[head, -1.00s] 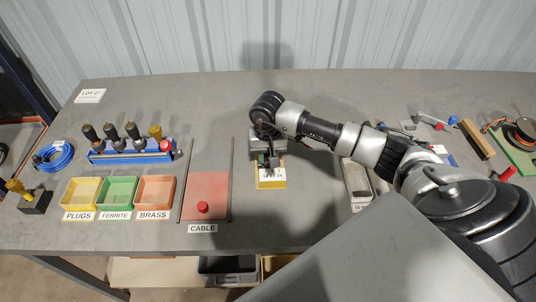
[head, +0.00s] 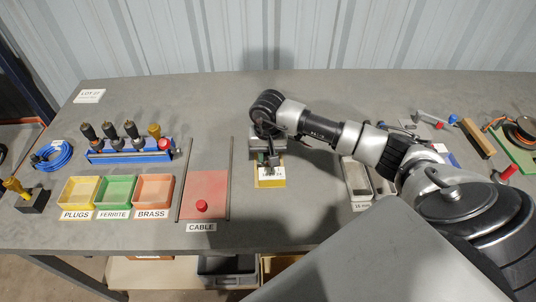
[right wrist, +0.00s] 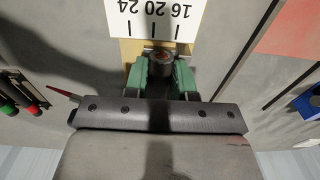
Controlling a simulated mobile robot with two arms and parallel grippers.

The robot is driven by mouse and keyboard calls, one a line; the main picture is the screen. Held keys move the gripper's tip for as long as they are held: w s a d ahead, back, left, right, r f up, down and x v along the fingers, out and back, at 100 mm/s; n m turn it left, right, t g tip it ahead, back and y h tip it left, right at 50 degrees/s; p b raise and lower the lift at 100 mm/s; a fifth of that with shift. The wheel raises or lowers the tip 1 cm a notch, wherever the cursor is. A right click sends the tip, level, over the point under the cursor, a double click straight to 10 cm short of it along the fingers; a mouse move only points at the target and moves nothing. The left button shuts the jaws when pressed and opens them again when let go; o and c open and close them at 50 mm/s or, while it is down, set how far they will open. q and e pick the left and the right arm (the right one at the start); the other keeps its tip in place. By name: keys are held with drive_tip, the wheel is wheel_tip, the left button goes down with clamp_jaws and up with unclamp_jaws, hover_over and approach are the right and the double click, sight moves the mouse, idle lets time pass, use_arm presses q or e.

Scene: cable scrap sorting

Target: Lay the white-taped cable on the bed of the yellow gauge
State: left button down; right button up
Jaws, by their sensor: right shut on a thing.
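The yellow gauge (head: 270,183) lies on the table right of the red cable mat. Its white scale plate with printed numbers shows in the right wrist view (right wrist: 154,20). My right gripper (head: 271,161) is over the rear of the gauge, pointing down. In the right wrist view its green fingers (right wrist: 162,76) are shut on a short dark cable piece (right wrist: 162,62) with a reddish-copper end. The piece is close to the gauge's yellow body; I cannot tell whether it touches. No white tape is clear on it. My left gripper is not in view.
The red cable mat (head: 206,184) lies left of the gauge between two dark rods. Yellow, green and orange bins (head: 155,190) and a blue tool rack (head: 130,156) are farther left. A grey tray (head: 357,180) stands to the right. Bare table lies in front of the gauge.

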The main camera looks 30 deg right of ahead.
drive_tip(key=shift+s+a+f, duration=0.1)
drive_tip(key=shift+s+f, duration=0.25)
drive_tip(key=shift+f, duration=0.35)
drive_tip(key=o, duration=1)
drive_tip(key=shift+s, duration=0.2)
drive_tip(key=shift+c, duration=0.2)
drive_tip(key=shift+w, duration=0.1)
drive_tip(key=shift+w+r+p, duration=0.2)
drive_tip(key=shift+r+p, duration=0.25)
drive_tip(key=shift+r, duration=0.3)
drive_tip(key=r+p, duration=0.1)
drive_tip(key=r, duration=0.3)
drive_tip(key=r+p, duration=0.1)
drive_tip(key=shift+w+r+p, duration=0.25)
drive_tip(key=shift+r+p, duration=0.05)
drive_tip(key=shift+r, duration=0.1)
